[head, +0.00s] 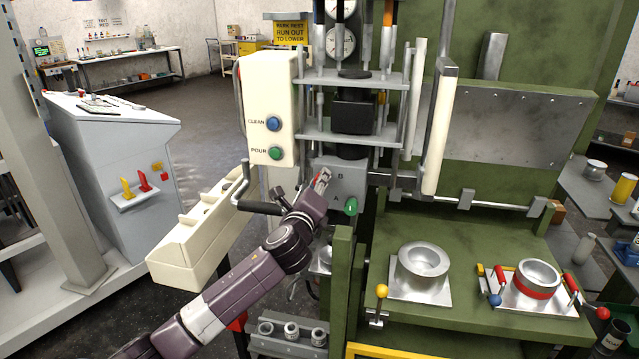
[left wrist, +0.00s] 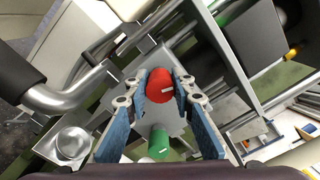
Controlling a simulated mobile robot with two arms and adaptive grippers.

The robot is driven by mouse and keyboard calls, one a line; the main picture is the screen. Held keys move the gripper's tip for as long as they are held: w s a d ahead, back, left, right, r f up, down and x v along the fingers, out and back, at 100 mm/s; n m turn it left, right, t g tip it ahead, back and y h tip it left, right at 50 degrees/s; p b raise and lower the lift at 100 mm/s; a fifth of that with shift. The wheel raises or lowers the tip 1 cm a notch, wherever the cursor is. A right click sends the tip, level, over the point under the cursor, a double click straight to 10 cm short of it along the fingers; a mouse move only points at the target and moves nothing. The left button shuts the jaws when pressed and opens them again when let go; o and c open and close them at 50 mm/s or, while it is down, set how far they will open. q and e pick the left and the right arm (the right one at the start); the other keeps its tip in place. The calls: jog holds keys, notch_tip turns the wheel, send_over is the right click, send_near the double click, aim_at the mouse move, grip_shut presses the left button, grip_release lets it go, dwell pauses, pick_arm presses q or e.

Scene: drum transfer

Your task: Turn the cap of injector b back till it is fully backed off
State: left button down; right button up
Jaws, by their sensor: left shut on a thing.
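The red cap (left wrist: 160,86) of injector B sits on the grey block (head: 343,177) marked B and A. My left gripper (head: 322,180) reaches up to this block from the lower left and is shut on the red cap. In the left wrist view its two fingers (left wrist: 161,90) stand on either side of the cap. In the head view the gripper hides most of the cap. A green cap (head: 351,206) sits lower on the block, by the letter A. It also shows in the left wrist view (left wrist: 159,145), below the red one. My right gripper is not in view.
A cream control box (head: 268,110) with blue and green buttons hangs above left of my gripper. A crank handle (head: 240,185) and cream trough (head: 200,240) lie close left of my arm. A green bench (head: 470,250) with metal moulds stands at right.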

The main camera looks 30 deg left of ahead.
pick_arm(q)
jog(key=shift+f+n, duration=0.1)
jog(key=shift+n, duration=2.1)
jog(key=c, duration=1.7)
grip_release()
jog(key=shift+o, duration=0.2)
jog(key=v, duration=1.2)
jog(key=shift+a+f, duration=0.1)
